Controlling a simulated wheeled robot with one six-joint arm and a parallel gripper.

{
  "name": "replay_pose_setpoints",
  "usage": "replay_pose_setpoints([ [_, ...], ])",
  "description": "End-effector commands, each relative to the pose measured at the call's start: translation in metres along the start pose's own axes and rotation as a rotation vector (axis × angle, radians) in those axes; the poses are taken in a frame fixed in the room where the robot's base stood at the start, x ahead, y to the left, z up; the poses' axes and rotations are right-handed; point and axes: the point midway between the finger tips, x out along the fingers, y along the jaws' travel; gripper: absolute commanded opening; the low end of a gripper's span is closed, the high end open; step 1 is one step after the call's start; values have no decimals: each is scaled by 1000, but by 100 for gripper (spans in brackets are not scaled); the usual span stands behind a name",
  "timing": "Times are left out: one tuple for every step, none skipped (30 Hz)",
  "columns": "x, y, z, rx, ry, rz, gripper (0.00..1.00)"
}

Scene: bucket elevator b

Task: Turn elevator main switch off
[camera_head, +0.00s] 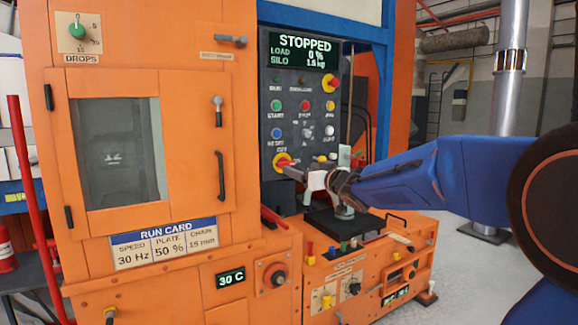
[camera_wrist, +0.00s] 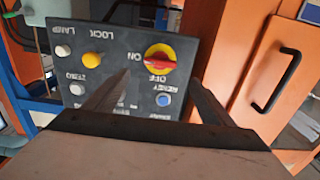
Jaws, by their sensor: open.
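The main switch is a red knob on a round yellow plate (camera_wrist: 160,57), low on the dark control panel in the head view (camera_head: 283,159). The wrist view shows the panel upside down, with ON left of the plate and OFF below it. The red handle lies about level in that view, in line with ON. My gripper (camera_wrist: 162,70) is open, its two dark fingers pointing at the panel on either side of the switch in the picture. In the head view my gripper (camera_head: 290,170) is just in front of the switch and partly hides it. I cannot tell whether they touch.
A display (camera_head: 303,52) above the panel reads STOPPED, load 0 %. Several other buttons surround the switch, including a blue RESET button (camera_wrist: 162,99) and a yellow LOCK button (camera_wrist: 92,60). An orange door with a black handle (camera_head: 221,176) stands left of the panel.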

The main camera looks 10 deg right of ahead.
Motion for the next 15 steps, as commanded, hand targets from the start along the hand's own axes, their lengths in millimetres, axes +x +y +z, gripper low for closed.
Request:
replay_pose_setpoints([
  [9, 0, 1, 0, -2, -1, 77],
  [14, 0, 1, 1, -2, 0, 77],
  [21, 0, 1, 2, -2, 0, 77],
  [26, 0, 1, 2, -2, 0, 77],
  [31, 0, 1, 1, -2, -1, 77],
  [38, 0, 1, 0, -2, -1, 77],
  [43, 0, 2, 0, -2, -1, 77],
  [48, 0, 1, 1, -1, -1, 77],
  [54, 0, 0, 1, -1, 0, 77],
  [59, 0, 1, 1, -1, 0, 77],
  [63, 0, 2, 1, -2, 0, 77],
  [68, 0, 1, 0, -1, 0, 77],
  [72, 0, 1, 0, -1, 0, 77],
  [76, 0, 1, 0, -2, 0, 77],
  [80, 0, 1, 0, -2, 0, 77],
])
